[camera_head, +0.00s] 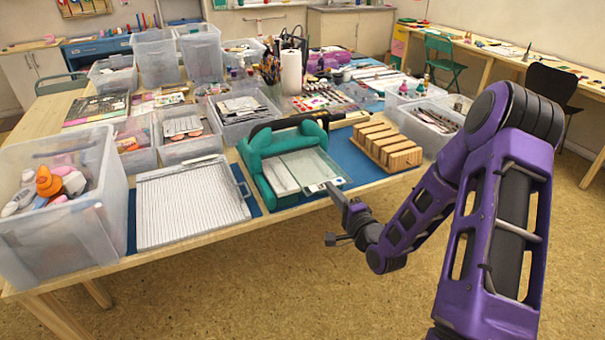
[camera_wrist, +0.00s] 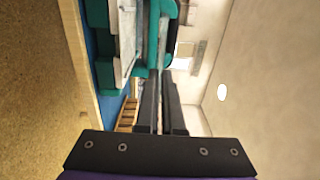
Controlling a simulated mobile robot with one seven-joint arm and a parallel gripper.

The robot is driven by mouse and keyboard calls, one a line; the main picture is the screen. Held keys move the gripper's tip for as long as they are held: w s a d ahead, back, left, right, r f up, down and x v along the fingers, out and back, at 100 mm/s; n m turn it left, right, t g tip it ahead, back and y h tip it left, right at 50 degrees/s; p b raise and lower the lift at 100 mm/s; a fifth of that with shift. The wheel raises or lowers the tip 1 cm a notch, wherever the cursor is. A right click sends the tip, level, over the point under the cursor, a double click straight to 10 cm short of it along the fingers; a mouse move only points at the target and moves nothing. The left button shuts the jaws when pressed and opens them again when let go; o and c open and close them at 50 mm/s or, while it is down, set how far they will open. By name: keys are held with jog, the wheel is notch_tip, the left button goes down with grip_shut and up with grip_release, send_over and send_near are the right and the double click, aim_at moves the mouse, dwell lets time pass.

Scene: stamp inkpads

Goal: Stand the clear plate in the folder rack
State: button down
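The clear plate (camera_head: 308,167) is a thin see-through sheet with a greenish edge. It lies nearly flat at the teal machine (camera_head: 262,150), its right corner reaching past the machine's front right edge. My gripper (camera_head: 328,188) is at that near right corner, its fingers pinched around the edge. In the wrist view my two dark fingers (camera_wrist: 161,85) are close together with a very thin gap; the plate is hard to make out there. The folder rack (camera_head: 385,146) is a light wooden block with several slots, right of the machine and standing on a blue mat.
A white ridged board (camera_head: 190,203) lies left of the machine. A large clear bin (camera_head: 60,230) stands at the front left. A clear tub (camera_head: 428,122) sits behind and right of the rack. Blue mat (camera_head: 345,155) shows bare between machine and rack.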

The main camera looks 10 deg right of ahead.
jog(key=r+p+v, duration=0.1)
jog(key=r+v, duration=0.1)
jog(key=v, duration=1.1)
jog(key=shift+s, duration=0.35)
jog(key=shift+d+r, duration=0.1)
jog(key=shift+r, duration=0.05)
